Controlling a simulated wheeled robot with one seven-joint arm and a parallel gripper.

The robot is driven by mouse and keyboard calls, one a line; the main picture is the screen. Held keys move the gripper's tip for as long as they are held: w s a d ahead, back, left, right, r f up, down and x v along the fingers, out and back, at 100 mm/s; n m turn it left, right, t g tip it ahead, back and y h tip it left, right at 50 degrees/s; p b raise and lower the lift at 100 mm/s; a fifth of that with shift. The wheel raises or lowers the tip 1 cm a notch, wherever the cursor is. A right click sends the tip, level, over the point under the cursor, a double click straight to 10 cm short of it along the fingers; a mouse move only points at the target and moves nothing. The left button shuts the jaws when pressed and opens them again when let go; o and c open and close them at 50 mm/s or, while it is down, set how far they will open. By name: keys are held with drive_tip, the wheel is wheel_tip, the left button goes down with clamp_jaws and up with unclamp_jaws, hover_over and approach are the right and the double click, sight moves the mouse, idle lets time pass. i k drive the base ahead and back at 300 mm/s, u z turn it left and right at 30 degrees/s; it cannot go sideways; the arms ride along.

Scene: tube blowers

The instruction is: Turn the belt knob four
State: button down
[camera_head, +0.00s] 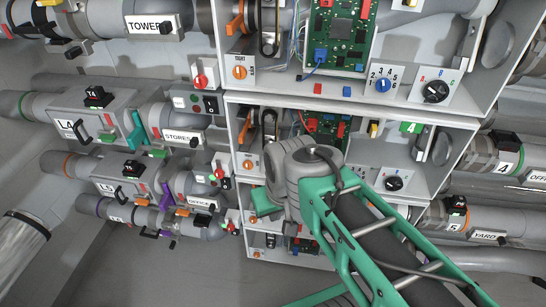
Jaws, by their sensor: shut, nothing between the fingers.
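Orange knobs stand at the left of the stacked grey bays, below the belts. The top one (240,72) has a small plate marked TIGHT. The second-row orange knob (247,165) sits on a similar plate just left of my wrist, in the row with the pipe labels L4 and 4. I cannot read which knob is numbered four. My gripper (265,203) is the green end below left of my grey wrist, in front of the lower bays, below the second-row knob and apart from it. It is shut and empty. Its fingertips are hard to make out.
The top bay has a blue numbered knob (383,85) and a black dial (436,91). The second bay has another black dial (394,183). Pipes and housings labelled STORES (180,138) and OFFICE (200,203) crowd the left. My green arm covers the lower right bays.

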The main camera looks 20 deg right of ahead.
sight(247, 165)
drive_tip(key=z, duration=1.8)
drive_tip(key=k, duration=1.1)
drive_tip(key=u, duration=1.95)
drive_tip(key=i, duration=0.95)
